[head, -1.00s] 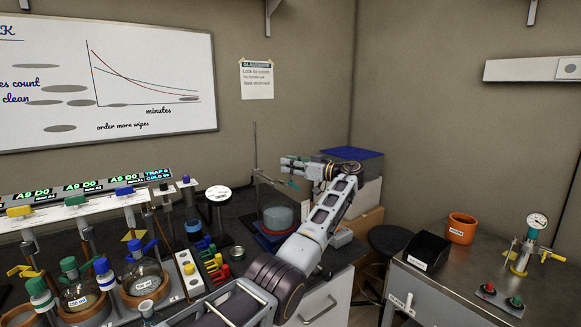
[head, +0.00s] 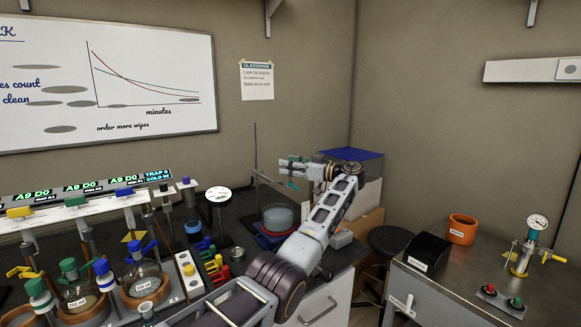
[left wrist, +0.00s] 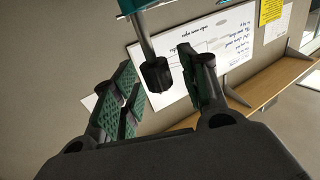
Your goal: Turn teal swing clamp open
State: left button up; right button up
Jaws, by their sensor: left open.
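The teal swing clamp (head: 293,185) is on an upright metal rod stand (head: 256,150) at the back of the bench. In the left wrist view, a teal part (left wrist: 140,5) shows at the top edge, with a metal rod and black knob (left wrist: 155,74) hanging from it. My left gripper (head: 286,166) is beside the clamp, high over the bench. In the left wrist view my left gripper (left wrist: 160,92) is open, its green-padded fingers either side of the knob. I cannot tell whether either finger touches it. My right gripper is not in view.
A round pot (head: 278,216) stands below the clamp. Glass flasks (head: 143,279) and colored valves crowd the left bench. A blue-topped box (head: 351,154) is behind my left wrist. A metal side bench (head: 450,290) at right holds an orange pot (head: 462,229) and a gauge (head: 537,222).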

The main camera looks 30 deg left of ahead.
pick_arm(q)
jog(key=d, duration=1.2)
jog(key=shift+w, duration=0.2)
dwell(0.6)
